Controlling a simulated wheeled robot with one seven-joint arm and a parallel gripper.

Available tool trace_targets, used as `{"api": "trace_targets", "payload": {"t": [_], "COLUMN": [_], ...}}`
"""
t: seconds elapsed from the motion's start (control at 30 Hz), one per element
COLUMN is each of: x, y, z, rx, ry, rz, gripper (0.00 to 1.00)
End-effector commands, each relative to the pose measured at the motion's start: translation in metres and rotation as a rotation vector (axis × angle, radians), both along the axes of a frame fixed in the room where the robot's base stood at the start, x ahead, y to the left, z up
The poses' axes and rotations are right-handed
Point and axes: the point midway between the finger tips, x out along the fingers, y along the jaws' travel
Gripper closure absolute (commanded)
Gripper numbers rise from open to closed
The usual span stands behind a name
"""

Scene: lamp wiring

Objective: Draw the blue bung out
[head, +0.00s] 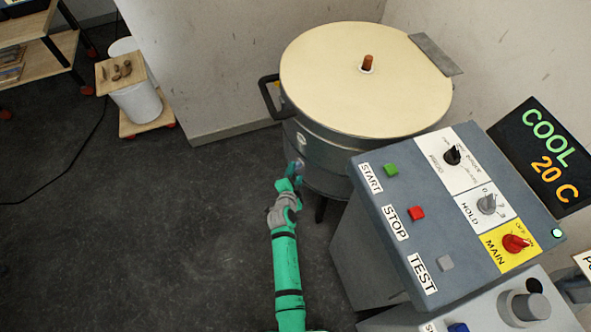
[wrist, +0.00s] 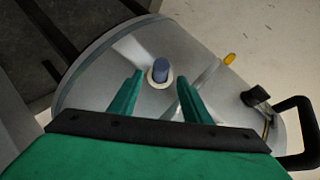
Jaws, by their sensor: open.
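The blue bung (wrist: 161,70) sits in a pale ringed hole in the grey metal side wall of the round kiln. In the wrist view my gripper (wrist: 159,76) is open, with one green finger to the left of the bung and one to the right. Gaps show between the fingers and the bung; how far the tips are from the wall is hard to tell. In the head view my gripper (head: 294,174) is at the kiln's front left side, and the blue bung cannot be made out there.
The kiln (head: 329,148) has a cream lid with a brown plug (head: 368,63) and a black side handle (head: 267,96). A yellow peg (wrist: 229,59) and black knob (wrist: 256,95) stand out from its wall. The control console (head: 433,230) stands close to the right; floor is clear left.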

Motion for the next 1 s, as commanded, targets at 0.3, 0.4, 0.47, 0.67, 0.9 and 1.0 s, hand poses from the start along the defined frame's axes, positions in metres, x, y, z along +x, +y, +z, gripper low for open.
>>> {"api": "trace_targets", "payload": {"t": [0.3,0.4,0.47,0.67,0.9,1.0], "x": [0.029,0.032,0.033,0.032,0.032,0.032], "y": [-0.003,-0.003,-0.003,-0.004,-0.004,-0.004], "z": [-0.015,-0.016,-0.016,-0.016,-0.016,-0.016], "rx": [0.0,0.0,0.0,0.0,0.0,0.0], "ry": [0.0,-0.001,-0.001,0.0,0.0,0.0], "rz": [0.004,0.005,0.005,0.004,0.004,0.004], "gripper": [0.56,0.56,0.56,0.56,1.0,1.0]}}
